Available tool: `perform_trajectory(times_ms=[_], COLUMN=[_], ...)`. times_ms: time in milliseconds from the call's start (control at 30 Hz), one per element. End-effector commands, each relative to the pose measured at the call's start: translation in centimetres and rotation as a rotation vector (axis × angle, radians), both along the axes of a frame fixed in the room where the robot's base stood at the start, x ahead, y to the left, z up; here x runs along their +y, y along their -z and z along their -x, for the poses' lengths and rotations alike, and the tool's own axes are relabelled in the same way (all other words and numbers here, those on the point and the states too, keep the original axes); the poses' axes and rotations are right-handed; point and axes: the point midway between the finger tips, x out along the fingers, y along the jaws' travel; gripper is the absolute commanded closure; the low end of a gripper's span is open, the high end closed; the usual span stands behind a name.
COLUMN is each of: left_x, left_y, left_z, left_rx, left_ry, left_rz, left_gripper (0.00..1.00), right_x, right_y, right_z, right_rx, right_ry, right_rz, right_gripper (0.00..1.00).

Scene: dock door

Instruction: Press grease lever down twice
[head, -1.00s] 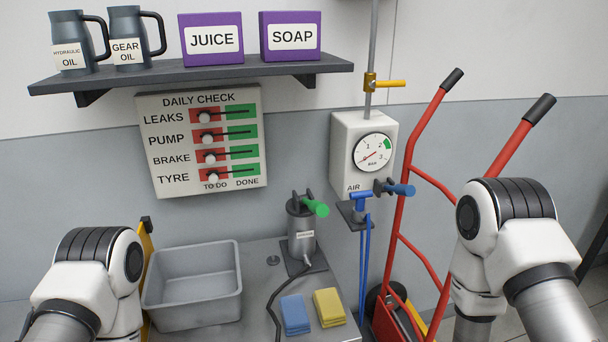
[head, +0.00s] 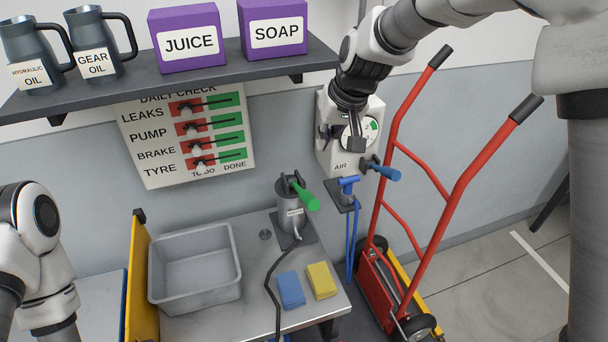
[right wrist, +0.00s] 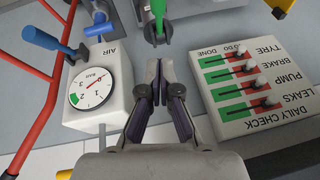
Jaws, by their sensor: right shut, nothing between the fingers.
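The grease pump (head: 291,215) is a grey cylinder on a dark plate at the back of the metal bench. Its green-gripped lever (head: 306,196) sticks out toward the front right, sloping slightly down in the picture. The pump also shows at the top edge of the right wrist view (right wrist: 157,22). My right gripper (head: 345,143) is in front of the air gauge box, up and to the right of the lever and apart from it. In the right wrist view its fingers (right wrist: 159,66) are together and empty. My left gripper is out of view; only part of that arm shows.
The air gauge box (head: 340,165) has a blue lever (head: 384,172). A grey bin (head: 197,230), blue sponge (head: 290,289) and yellow sponge (head: 322,281) are on the bench (head: 225,317). The daily check board (head: 150,172) and shelf (head: 200,83) are behind. A red hand truck (head: 400,215) stands right.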

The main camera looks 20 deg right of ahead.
Motion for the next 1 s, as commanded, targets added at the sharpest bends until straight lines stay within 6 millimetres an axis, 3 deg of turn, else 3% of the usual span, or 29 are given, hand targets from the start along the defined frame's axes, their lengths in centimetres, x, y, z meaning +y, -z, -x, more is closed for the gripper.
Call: perform_trajectory(times_ms=[367,767,1000], left_x=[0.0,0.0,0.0], left_y=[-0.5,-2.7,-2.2], left_z=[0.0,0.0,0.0], left_rx=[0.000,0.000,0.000], left_ry=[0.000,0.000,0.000], left_rz=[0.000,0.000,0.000], left_gripper=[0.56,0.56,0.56], right_x=[0.2,1.5,2.1], right_y=[1.6,9.3,12.7], right_z=[-0.5,-3.4,-1.9], right_rx=[0.004,0.005,0.002], right_ry=[0.001,0.002,0.001], right_rz=[0.000,0.001,0.000], right_gripper=[1.00,1.00,1.00])
